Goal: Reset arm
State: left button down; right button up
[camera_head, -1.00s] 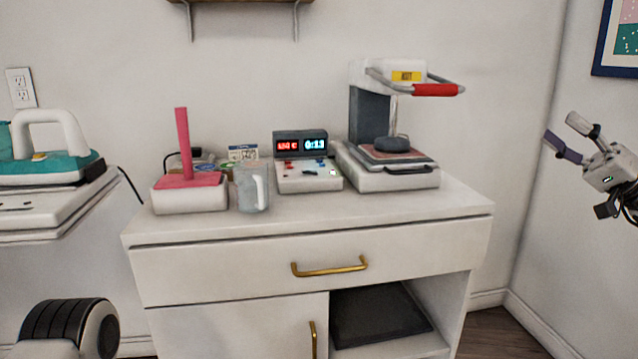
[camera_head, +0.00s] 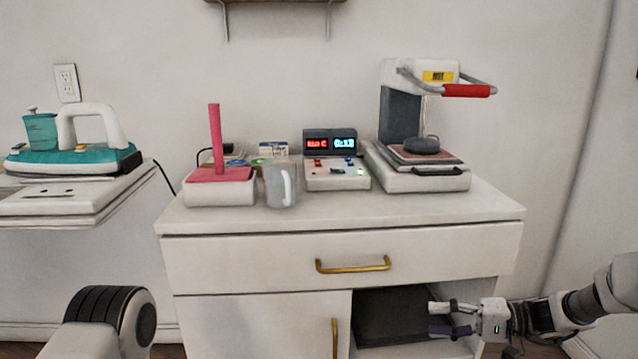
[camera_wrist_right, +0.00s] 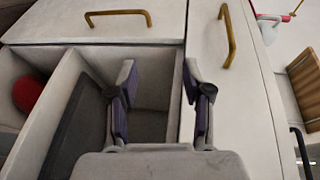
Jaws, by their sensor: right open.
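My right gripper (camera_head: 440,319) is open and empty. In the head view it is low at the right, in front of the cabinet's open compartment. In the right wrist view its two fingers (camera_wrist_right: 162,100) stand apart, with nothing between them, facing the open compartment (camera_wrist_right: 150,68). My left gripper is not in view; only part of my left arm shows at the lower left. The white cabinet (camera_head: 240,265) has a shut drawer with a brass handle (camera_head: 353,265) above the compartment.
On the cabinet top are a heat press (camera_head: 415,180), a control box (camera_head: 337,174), a grey mug (camera_head: 280,186) and a tray with a pink post (camera_head: 217,190). A teal iron (camera_head: 70,160) rests on a board at left. A dark tray (camera_head: 390,318) lies inside the compartment.

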jog(key=s+a+f+g+h, duration=0.3)
jog(key=s+f+g, duration=0.1)
jog(key=s+f, duration=0.7)
jog(key=s+a+f+g+h, duration=0.3)
jog(key=s+f+g+h, duration=0.1)
jog(key=s+f, duration=0.7)
jog(key=s+d+f+n+h, duration=0.1)
jog(key=s+d+f+h, duration=0.15)
jog(key=s, duration=0.45)
jog(key=s+d+f+n+h, duration=0.2)
jog(key=s+h, duration=0.2)
jog(key=s, duration=0.2)
jog(key=s+d+f+n+h, duration=0.1)
jog(key=s+d+f+h, duration=0.2)
jog(key=s, duration=0.4)
jog(key=w+a+m+t+y, duration=0.1)
jog(key=w+m+t, duration=0.1)
jog(key=w+t, duration=0.3)
notch_tip(320, 180, up, 33)
jog(key=p, duration=3.3)
jog(key=shift+w+r+g, duration=0.15)
jog(key=shift+w+g, duration=0.25)
jog(key=shift+w, duration=0.05)
